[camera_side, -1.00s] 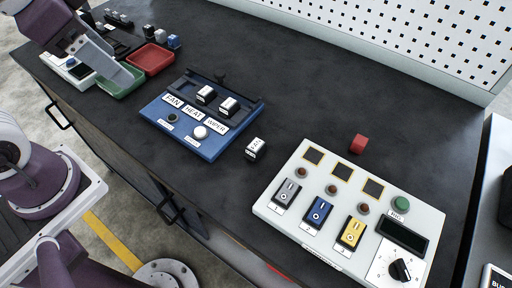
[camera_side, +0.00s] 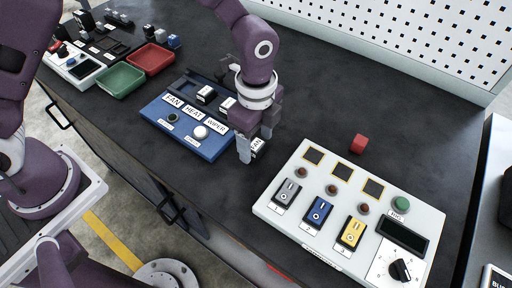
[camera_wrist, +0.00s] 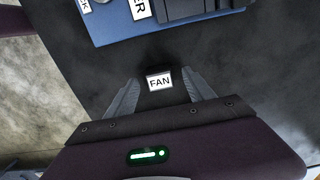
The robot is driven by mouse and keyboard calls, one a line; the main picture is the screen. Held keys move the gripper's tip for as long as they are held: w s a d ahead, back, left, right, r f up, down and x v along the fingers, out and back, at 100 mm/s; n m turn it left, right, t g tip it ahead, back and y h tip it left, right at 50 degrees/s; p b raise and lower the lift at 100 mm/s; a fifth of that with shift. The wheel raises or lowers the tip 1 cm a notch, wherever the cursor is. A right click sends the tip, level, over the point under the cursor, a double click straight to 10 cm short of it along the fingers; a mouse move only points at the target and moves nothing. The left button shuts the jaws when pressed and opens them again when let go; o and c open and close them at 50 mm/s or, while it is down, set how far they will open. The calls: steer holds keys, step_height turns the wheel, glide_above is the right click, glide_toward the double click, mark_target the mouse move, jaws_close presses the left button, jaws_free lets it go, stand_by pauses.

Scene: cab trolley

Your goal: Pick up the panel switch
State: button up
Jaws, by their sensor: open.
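The panel switch (camera_side: 257,146) is a small block with a white face. It lies loose on the dark bench, between the blue panel and the white control box, and is partly hidden by a finger in the side view. In the wrist view the switch (camera_wrist: 159,80) reads FAN and sits between my two fingers, with gaps on both sides. My gripper (camera_side: 254,150) is open around the switch, its fingers pointing down. In the wrist view the open fingers of my gripper (camera_wrist: 160,97) flank it. The blue panel (camera_side: 190,148) has FAN, HEAT and WIPER labels.
The white control box (camera_side: 262,208) with several coloured switches stands close to the right. Green (camera_side: 120,80) and red (camera_side: 150,58) trays are at the back left. The bench centre behind my gripper is clear.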

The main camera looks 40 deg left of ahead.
mark_target(256, 145)
steer(key=shift+f, duration=0.15)
jaws_close()
step_height(256, 145, up, 14)
stand_by(0.7)
